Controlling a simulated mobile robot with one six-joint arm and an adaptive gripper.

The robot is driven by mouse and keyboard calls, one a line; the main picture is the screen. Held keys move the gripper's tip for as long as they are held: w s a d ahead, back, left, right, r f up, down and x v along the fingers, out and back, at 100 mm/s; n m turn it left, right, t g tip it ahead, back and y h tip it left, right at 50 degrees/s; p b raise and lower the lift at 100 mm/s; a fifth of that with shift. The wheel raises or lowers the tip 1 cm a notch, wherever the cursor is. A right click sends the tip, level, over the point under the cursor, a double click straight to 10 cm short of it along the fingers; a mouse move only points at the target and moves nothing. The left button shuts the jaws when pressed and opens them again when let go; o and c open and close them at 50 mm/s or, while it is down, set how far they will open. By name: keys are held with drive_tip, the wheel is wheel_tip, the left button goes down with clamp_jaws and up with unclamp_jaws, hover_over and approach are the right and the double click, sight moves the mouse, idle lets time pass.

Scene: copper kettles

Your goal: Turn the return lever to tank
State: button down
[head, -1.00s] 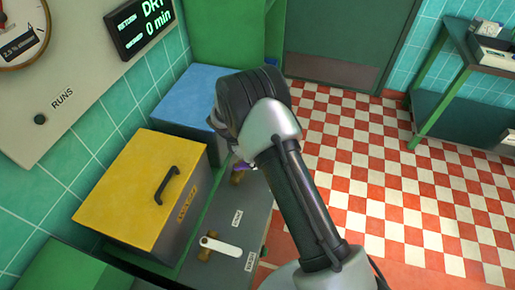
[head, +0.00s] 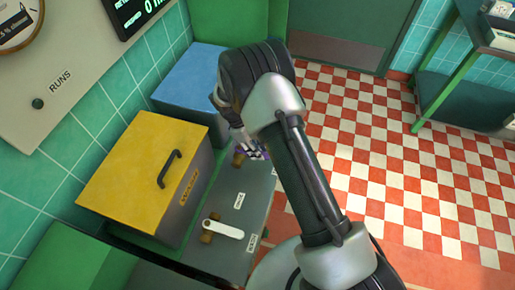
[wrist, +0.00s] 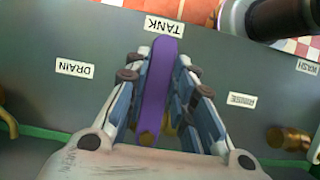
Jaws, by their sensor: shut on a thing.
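The purple return lever (wrist: 157,90) runs up the middle of the wrist view, its far end at the TANK label (wrist: 164,27). The DRAIN label (wrist: 75,68) is to its left. My gripper (wrist: 161,75) is shut on the lever, with one blue-grey finger along each side. In the head view my gripper (head: 246,140) is low over the grey panel (head: 228,262). My wrist hides most of the lever there; only a small purple patch shows beside a brass fitting.
A white lever (head: 223,229) on a brass valve sits nearer on the same panel, by the RINSE and WASH labels. A yellow-lidded box (head: 135,180) and a blue-lidded box (head: 190,85) stand left of the panel. Checkered floor (head: 400,170) is clear at right.

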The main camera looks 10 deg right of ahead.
drive_tip(key=c, duration=1.4)
unclamp_jaws()
drive_tip(key=shift+o, duration=0.2)
drive_tip(key=v, duration=1.2)
